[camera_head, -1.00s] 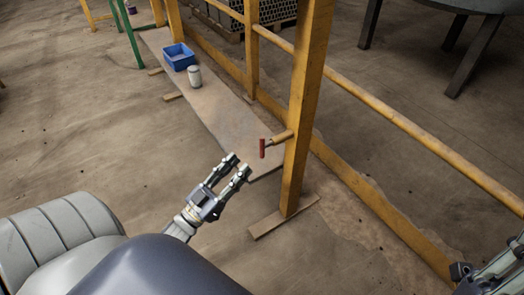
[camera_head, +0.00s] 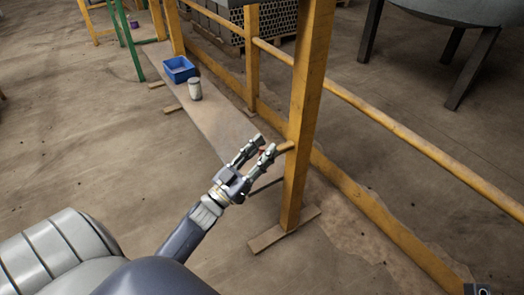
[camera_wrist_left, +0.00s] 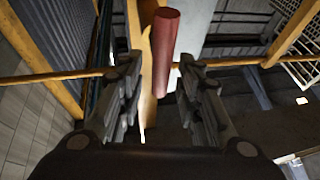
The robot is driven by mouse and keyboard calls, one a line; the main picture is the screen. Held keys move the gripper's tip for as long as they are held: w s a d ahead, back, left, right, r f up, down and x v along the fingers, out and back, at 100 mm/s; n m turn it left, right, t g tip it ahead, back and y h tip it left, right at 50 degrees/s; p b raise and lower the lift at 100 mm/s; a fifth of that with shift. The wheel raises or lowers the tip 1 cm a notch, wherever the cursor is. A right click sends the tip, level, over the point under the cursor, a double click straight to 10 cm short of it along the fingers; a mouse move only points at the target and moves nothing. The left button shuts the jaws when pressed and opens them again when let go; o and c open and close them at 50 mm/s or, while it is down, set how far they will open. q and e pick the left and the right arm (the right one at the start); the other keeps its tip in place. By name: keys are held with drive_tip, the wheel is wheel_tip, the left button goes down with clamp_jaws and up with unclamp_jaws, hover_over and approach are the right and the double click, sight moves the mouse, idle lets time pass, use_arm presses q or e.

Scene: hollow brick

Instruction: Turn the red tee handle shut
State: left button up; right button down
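The red tee handle (camera_head: 262,150) sits on the end of a short yellow stub that sticks out from the yellow post (camera_head: 308,110). My left gripper (camera_head: 262,146) is at the handle and hides most of it in the head view. In the left wrist view the red handle (camera_wrist_left: 166,50) stands between the two open fingers of my left gripper (camera_wrist_left: 161,75), closer to the right finger. I cannot tell whether a finger touches it. A small part of my right gripper (camera_head: 478,290) shows at the bottom right corner; its fingers are cut off.
A yellow rail (camera_head: 400,130) runs right from the post. A grey round table (camera_head: 455,10) stands at the back right.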

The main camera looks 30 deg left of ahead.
use_arm(q)
clamp_jaws()
drive_tip(key=shift+m, duration=0.3)
drive_tip(key=shift+s+d+f+m+g+h+b, duration=0.35)
drive_tip(key=shift+m+g+h, duration=1.15)
drive_tip(key=shift+m, duration=2.65)
drive_tip(key=shift+s+d+f+m+g+h+b, duration=0.1)
drive_tip(key=shift+d+f+m+g+h, duration=1)
drive_tip(key=shift+m, duration=3.1)
drive_tip(key=shift+s+a+f+m+g+h+b, duration=0.15)
drive_tip(key=shift+m+g+h, duration=1.15)
drive_tip(key=shift+m+h, duration=2)
drive_tip(key=shift+d+m+y, duration=0.1)
drive_tip(key=shift+m+y, duration=0.7)
drive_tip(key=shift+m, duration=0.25)
